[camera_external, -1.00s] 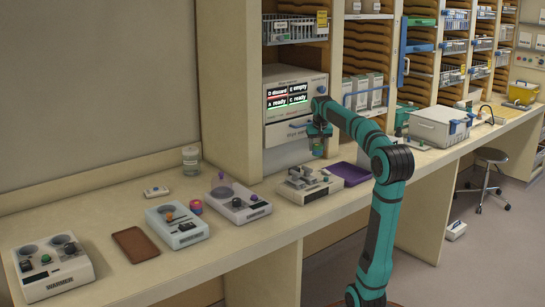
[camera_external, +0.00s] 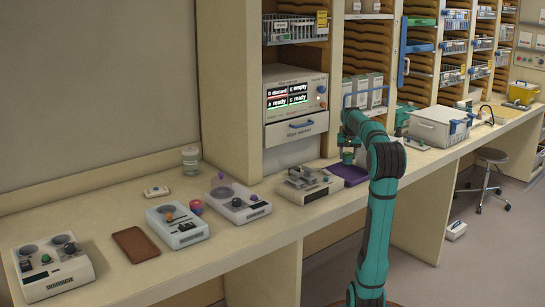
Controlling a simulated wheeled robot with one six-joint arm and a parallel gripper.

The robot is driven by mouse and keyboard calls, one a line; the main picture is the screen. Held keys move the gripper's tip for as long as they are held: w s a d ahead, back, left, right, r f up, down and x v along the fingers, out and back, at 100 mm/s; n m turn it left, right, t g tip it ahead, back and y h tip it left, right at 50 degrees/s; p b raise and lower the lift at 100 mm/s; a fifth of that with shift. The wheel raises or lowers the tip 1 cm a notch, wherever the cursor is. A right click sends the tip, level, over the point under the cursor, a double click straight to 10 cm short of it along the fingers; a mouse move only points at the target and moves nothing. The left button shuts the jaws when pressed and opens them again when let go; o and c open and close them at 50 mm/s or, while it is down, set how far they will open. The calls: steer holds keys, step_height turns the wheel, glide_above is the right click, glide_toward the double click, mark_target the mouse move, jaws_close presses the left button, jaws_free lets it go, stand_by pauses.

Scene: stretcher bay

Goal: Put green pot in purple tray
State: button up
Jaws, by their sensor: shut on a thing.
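The purple tray (camera_external: 352,174) lies on the counter, right of a grey device and partly hidden by my arm. My gripper (camera_external: 347,154) points down above the back left part of the tray. It is shut on the green pot (camera_external: 347,158), a small dark green shape below the fingers. I cannot tell whether the pot touches the tray or hangs just above it.
The grey device (camera_external: 311,186) stands close left of the tray. A slide warmer cabinet (camera_external: 297,131) with a blue handle is behind. Warmer units (camera_external: 177,226) and a brown tray (camera_external: 135,244) lie farther left. A white box (camera_external: 438,127) stands at right.

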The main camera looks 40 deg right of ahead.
mark_target(348, 154)
steer(key=shift+f, duration=3.1)
steer(key=o, duration=1)
steer(key=shift+f, duration=0.15)
steer(key=v, duration=1.2)
steer(key=s+a+r+n+t, duration=0.2)
steer(key=a+t, duration=0.2)
steer(key=a, duration=0.5)
steer(key=s+a+r+n+t, duration=0.1)
steer(key=a+n+t, duration=0.15)
steer(key=a, duration=0.55)
steer(key=s+a+r+n+t, duration=0.2)
steer(key=a+t, duration=0.2)
steer(key=a, duration=0.5)
steer(key=s+a+n+t+y, duration=0.2)
steer(key=s+a+t, duration=0.2)
steer(key=s+a, duration=0.3)
steer(key=shift+t, duration=0.35)
